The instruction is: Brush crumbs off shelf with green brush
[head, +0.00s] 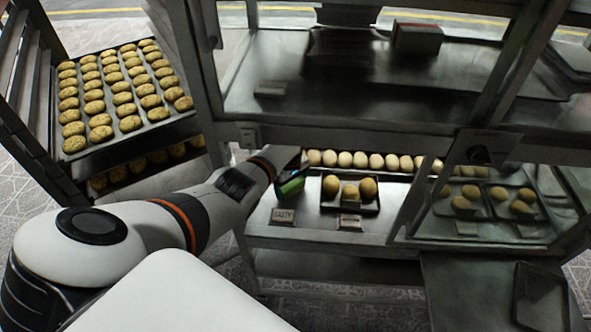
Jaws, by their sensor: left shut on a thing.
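My left arm reaches in from the left to the lit shelf (262,229) of the metal display case. My left gripper (290,180) is at the left end of this shelf, partly hidden by its own wrist. It is shut on the green brush (291,187), of which a small green and dark part shows. The brush is left of a dark tray with three round buns (350,205). I cannot tell whether its bristles touch the shelf. Crumbs are too small to make out. My right gripper is not in view.
A row of pale buns (360,160) lies behind the tray. Small label signs (283,216) stand at the shelf's front. A rack with a tray of cookies (125,95) is at the left. Glass panels and more bun trays (487,203) are at the right.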

